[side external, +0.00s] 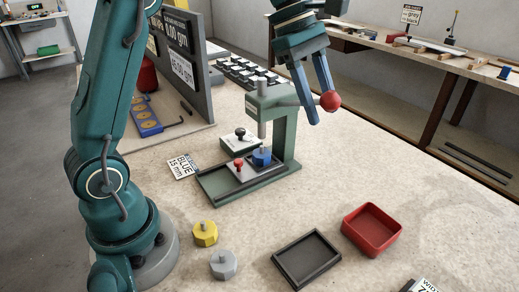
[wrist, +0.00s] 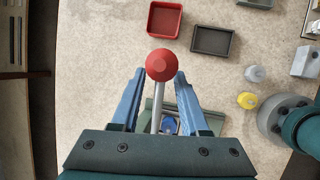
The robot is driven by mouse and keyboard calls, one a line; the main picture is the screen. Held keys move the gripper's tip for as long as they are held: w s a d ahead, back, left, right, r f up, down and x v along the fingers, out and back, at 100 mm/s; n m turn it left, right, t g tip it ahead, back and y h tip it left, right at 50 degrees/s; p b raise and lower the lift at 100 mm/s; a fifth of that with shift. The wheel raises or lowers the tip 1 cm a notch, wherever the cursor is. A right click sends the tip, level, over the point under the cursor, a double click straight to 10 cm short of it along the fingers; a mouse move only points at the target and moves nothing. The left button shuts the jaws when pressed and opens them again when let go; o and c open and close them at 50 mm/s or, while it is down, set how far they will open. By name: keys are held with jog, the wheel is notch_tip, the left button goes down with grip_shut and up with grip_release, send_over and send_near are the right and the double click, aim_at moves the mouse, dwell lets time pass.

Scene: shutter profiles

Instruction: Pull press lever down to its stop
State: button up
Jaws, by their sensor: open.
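The green press (side external: 284,130) stands on the table with its grey ram above a blue piece (side external: 261,158). Its lever is a grey rod (wrist: 156,97) ending in a red ball knob (side external: 330,101), sticking out to the right and looking roughly level in the side view. My gripper (side external: 321,107) is open at the lever's end. In the wrist view the red knob (wrist: 163,65) lies between the fingertips, with a gap on each side. The blue piece (wrist: 168,125) also shows below the fingers. Whether a finger touches the rod is unclear.
A yellow piece (side external: 205,233) and a grey piece (side external: 223,264) stand in front of the press. A red tray (side external: 371,231) and a dark tray (side external: 285,264) lie to their right. A "BLUE 15 mm" card (side external: 183,166) lies left of the press. A grey panel (side external: 190,60) stands behind.

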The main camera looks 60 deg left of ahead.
jog(key=c, duration=0.7)
grip_shut()
jog(key=shift+d, duration=0.1)
dwell(0.6)
